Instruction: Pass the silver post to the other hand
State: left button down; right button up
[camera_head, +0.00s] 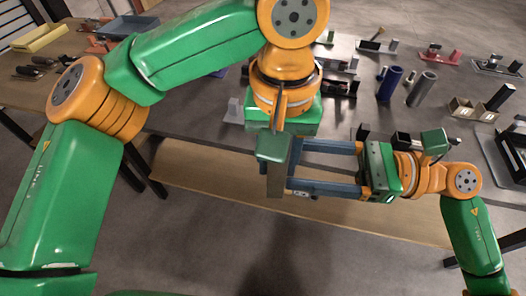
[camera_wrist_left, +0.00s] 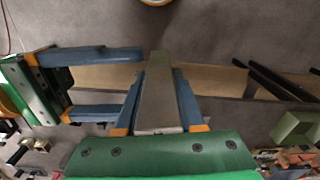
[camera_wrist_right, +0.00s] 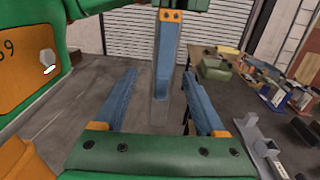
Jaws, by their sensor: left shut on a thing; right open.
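The silver post (camera_head: 276,183) hangs over the front of the workbench, held by my left gripper (camera_head: 283,160). In the left wrist view the post (camera_wrist_left: 159,97) is clasped between the two blue fingers. My right gripper (camera_head: 297,166) is open and comes in from the right, with its fingertips beside the post. In the left wrist view the right fingers (camera_wrist_left: 134,82) point at the post from the left. In the right wrist view the post (camera_wrist_right: 160,109) shows beyond the open, empty fingers, partly hidden by a left finger.
The dark workbench (camera_head: 205,122) lies behind the grippers. A blue cylinder (camera_head: 389,84), a grey cylinder (camera_head: 421,90) and a box with two compartments (camera_head: 474,109) stand on it at right. A blue-grey tray (camera_head: 130,26) and a yellow tray (camera_head: 40,38) are at far left.

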pick_arm(q)
jog(key=shift+a, duration=0.15)
pick_arm(e)
jog(key=a, duration=0.8)
jog(key=shift+w+a, duration=0.25)
jog(key=shift+a, duration=0.1)
grip_shut()
pick_arm(q)
jog(key=shift+c, duration=2.2)
grip_release()
jog(key=shift+r, duration=0.1)
